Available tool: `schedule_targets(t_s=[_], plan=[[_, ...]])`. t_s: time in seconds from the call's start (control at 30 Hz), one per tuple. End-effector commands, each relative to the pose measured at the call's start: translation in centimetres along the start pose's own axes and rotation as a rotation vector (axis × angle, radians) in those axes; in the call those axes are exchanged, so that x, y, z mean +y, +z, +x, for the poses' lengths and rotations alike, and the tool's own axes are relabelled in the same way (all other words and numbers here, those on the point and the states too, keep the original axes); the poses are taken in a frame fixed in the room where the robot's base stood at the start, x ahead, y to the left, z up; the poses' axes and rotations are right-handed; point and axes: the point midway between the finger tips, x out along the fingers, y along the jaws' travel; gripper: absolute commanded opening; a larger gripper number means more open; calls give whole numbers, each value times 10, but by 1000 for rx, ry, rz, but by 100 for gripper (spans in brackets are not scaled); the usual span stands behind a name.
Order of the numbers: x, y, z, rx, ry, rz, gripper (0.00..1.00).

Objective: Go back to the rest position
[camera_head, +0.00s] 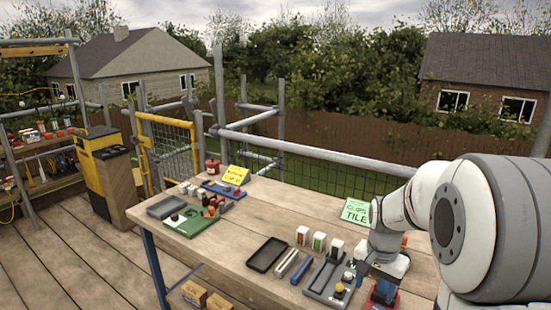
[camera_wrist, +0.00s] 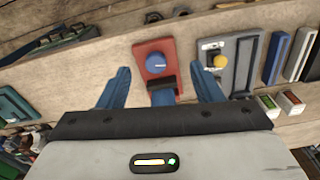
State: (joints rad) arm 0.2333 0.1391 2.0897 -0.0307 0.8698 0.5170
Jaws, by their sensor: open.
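My gripper (camera_wrist: 163,76) is open, with its two blue fingers spread apart. Between and beyond them, a red holder (camera_wrist: 141,52) with a round blue knob lies on the wooden bench. A black-banded blue piece stands at its near end between the fingers; I cannot tell whether the fingers touch it. In the head view my gripper (camera_head: 384,288) is low over the bench's right part, and the red holder (camera_head: 376,303) shows partly below it. My arm hides much of that area.
A grey tray (camera_head: 318,289) with a yellow knob lies left of my gripper. Blue and grey bars, small boxes, a black tray (camera_head: 267,254) and a green "TILE" card (camera_head: 355,210) are nearby. A metal rail (camera_head: 310,150) runs behind the bench (camera_head: 235,245).

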Motion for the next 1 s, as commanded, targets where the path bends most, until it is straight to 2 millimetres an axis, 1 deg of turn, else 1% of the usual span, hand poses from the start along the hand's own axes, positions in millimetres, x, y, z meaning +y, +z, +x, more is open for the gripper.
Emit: schedule_targets(t_s=[0.03,0.17,0.2,0.27,0.3,0.4,0.5,0.6,0.7,1.0], plan=[[-1,18,-15,21,-15,-64,59],[2,63,-42,62,-42,-234,59],[4,77,-48,74,-50,-286,59],[8,97,-56,93,-61,-364,59],[11,111,-60,107,-68,-415,59],[19,140,-67,137,-83,-532,59],[26,162,-70,162,-94,-625,59],[32,177,-71,179,-101,-687,59],[34,184,-70,187,-104,-718,59],[35,185,-70,188,-105,-727,59]])
